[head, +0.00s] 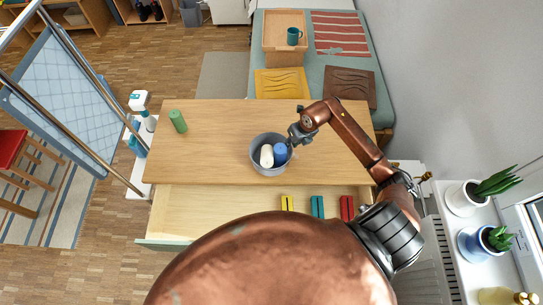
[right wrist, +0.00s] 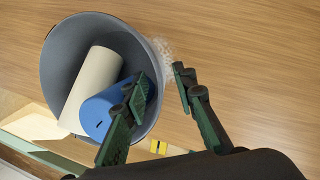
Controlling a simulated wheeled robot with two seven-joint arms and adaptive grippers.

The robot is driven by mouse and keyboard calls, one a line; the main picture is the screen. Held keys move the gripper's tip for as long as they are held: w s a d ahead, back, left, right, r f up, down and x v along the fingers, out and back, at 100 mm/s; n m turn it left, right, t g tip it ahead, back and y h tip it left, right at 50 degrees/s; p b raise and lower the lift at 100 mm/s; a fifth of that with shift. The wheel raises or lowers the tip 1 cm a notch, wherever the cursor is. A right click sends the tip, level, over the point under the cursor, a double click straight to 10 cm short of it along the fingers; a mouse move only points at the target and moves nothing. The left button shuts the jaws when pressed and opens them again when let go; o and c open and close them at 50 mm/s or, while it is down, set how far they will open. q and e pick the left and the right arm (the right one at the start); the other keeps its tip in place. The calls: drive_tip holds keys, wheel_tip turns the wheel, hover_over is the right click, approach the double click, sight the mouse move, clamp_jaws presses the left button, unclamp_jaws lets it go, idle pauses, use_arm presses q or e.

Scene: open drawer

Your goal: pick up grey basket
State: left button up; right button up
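The grey basket (head: 257,163) stands upright on the wooden tabletop, near its front edge. It shows large in the right wrist view (right wrist: 72,48). Inside it are a cream-white cylinder (head: 266,156) and a blue one (head: 280,152). My right gripper (head: 294,138) is at the basket's right rim. In the right wrist view its fingers (right wrist: 160,78) are apart, with the rim between them. One finger overlaps the blue cylinder; the other is outside the basket. Whether either touches the rim cannot be told. My left gripper is not in view.
A green cylinder (head: 178,121) stands on the table's left part. Below the tabletop, an open drawer (head: 222,203) holds yellow, teal and red items. A bed with a tray (head: 284,58) and a teal mug (head: 293,36) lies behind. The tabletop (head: 222,130) is mostly clear.

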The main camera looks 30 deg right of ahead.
drive_tip(key=x, duration=0.5)
drive_tip(key=shift+c, duration=0.3)
clamp_jaws()
drive_tip(key=shift+w, duration=0.1)
